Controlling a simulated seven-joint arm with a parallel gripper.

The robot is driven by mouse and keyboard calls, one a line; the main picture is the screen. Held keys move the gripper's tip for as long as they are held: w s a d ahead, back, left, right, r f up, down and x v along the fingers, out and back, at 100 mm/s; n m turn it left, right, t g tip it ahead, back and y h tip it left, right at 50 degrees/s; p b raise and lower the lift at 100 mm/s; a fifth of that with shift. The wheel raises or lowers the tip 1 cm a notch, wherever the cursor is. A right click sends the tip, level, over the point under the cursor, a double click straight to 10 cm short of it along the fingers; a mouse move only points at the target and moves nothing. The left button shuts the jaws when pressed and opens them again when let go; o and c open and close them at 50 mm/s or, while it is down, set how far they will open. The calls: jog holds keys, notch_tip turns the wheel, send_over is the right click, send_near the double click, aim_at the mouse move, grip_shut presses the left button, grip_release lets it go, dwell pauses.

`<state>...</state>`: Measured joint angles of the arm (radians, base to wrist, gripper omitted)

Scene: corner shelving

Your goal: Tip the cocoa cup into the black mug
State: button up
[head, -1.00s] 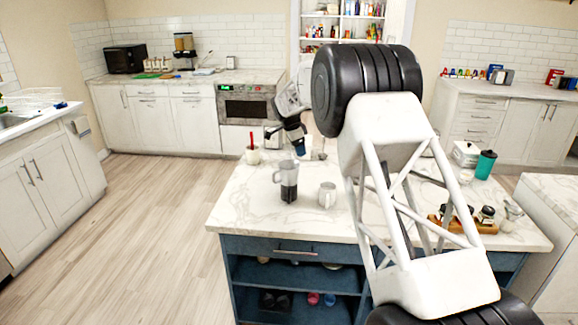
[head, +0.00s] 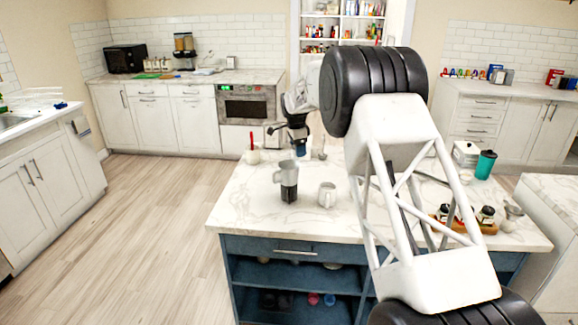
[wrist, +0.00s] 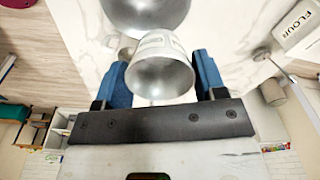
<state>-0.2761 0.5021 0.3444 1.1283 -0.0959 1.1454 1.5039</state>
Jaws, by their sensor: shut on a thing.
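My gripper (head: 298,146) is above the far part of the island, pointing down. In the wrist view its blue fingers (wrist: 163,62) are shut on a pale metallic cup (wrist: 160,78), one finger on each side. The cup's round grey mouth faces the camera; its contents cannot be made out. In the head view the held cup is hard to make out. A tall handled vessel, grey above and black below (head: 289,193), stands on the island in front of the gripper, apart from it. I cannot tell whether this is the black mug.
A light mug (head: 327,195) stands right of the dark vessel. A pale container with a red utensil (head: 253,150) stands at the back left. A wooden jar tray (head: 486,228) and a green tumbler (head: 486,164) are on the right. The island's left front is clear.

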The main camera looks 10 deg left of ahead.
jog(key=shift+r, duration=1.5)
